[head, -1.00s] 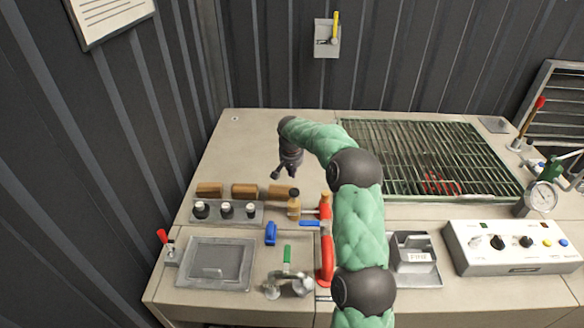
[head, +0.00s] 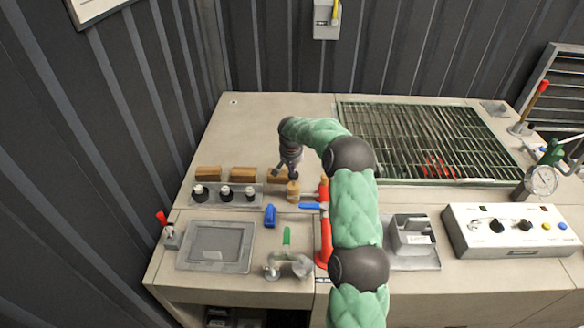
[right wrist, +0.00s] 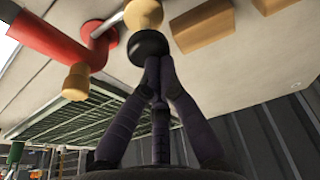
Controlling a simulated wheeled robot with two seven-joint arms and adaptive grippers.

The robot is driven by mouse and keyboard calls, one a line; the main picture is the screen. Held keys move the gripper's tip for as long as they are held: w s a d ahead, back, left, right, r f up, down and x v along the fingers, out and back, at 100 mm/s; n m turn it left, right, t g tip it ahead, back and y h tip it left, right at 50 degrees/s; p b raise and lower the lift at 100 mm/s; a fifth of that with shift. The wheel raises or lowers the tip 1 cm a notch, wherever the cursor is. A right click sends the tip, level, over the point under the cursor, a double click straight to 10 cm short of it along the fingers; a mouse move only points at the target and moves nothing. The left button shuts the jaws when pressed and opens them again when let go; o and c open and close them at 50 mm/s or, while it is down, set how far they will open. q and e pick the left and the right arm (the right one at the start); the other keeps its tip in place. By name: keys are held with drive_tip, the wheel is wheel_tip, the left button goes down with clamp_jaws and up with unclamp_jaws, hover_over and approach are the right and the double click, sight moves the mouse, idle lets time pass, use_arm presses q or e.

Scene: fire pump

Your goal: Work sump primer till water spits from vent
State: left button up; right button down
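A brass fitting (head: 293,191) with a black knob (head: 293,176) on top stands beside a red pipe (head: 325,225). My right gripper (head: 288,168) is at the black knob, from above and behind. In the right wrist view my gripper's fingertips (right wrist: 158,62) come together right against the black knob (right wrist: 147,45), with the brass body (right wrist: 143,15) beyond it. The fingers look shut, with the knob at their tips rather than between them; whether they touch it is unclear. No label marks the primer or the vent, and no water spray shows. My left gripper is out of view.
Several wooden blocks (head: 243,174) and a row of black-and-white knobs (head: 225,194) lie left of the fitting. A blue handle (head: 270,215) and a green-handled valve (head: 287,238) are in front. A control box (head: 512,230), gauge (head: 541,181) and red-tipped lever (head: 533,105) stand right.

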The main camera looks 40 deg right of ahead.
sight(292, 175)
wheel_tip(292, 175, down, 3)
drive_tip(key=shift+f+b, duration=0.2)
drive_tip(key=shift+b, duration=0.55)
drive_tip(key=shift+s, duration=0.1)
drive_tip(key=shift+r, duration=0.15)
wheel_tip(292, 175, up, 4)
drive_tip(key=shift+f+p, duration=0.1)
drive_tip(key=shift+p, duration=1.05)
drive_tip(key=p+v, duration=0.1)
drive_tip(key=v, duration=0.9)
